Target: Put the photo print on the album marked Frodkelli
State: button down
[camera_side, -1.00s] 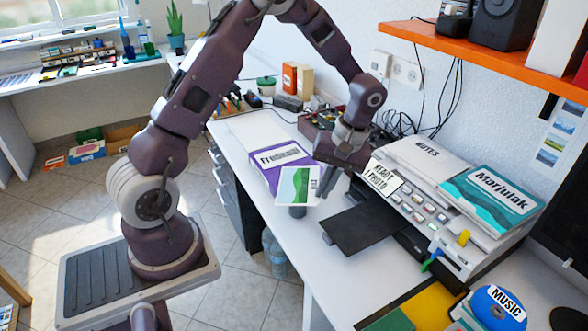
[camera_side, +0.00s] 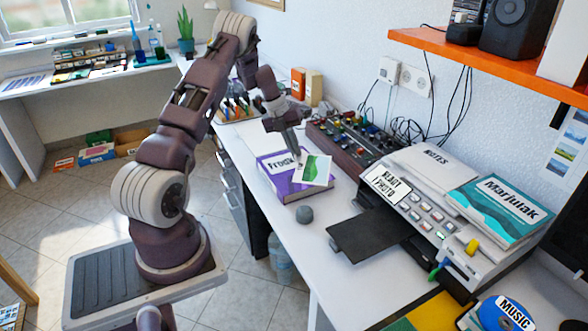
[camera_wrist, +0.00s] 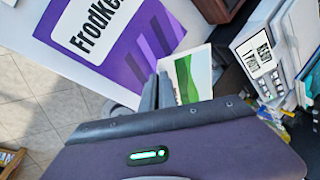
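The photo print (camera_side: 314,169), white-bordered with a green and white picture, is over the right part of the purple album (camera_side: 308,192) in the side view. The album's white label reads "Frodke..." in the wrist view (camera_wrist: 95,25), its end cut off by the frame. My gripper (camera_side: 298,158) is shut on the print's left edge; its fingers also show in the wrist view (camera_wrist: 157,92), beside the print (camera_wrist: 192,74). The print looks slightly tilted and close above the album. I cannot tell whether it touches the cover.
A mixer box (camera_side: 350,142) is behind.

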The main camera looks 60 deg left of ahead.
aim_at(278, 167)
jog(key=s+a+n+t+y, duration=0.1)
jog(key=s+a+n+y, duration=0.15)
jog(key=a+n, duration=0.6)
jog(key=shift+m, duration=0.55)
jog(key=f, duration=0.3)
jog(key=a+f, duration=0.1)
jog(key=f, duration=0.5)
jog(key=shift+s+a+f, duration=0.1)
jog(key=shift+a+f, duration=0.2)
jog(key=shift+f, duration=0.1)
jog(key=shift+f, duration=0.1)
jog(key=c, duration=1.9)
grip_release()
jog(key=shift+c, duration=0.2)
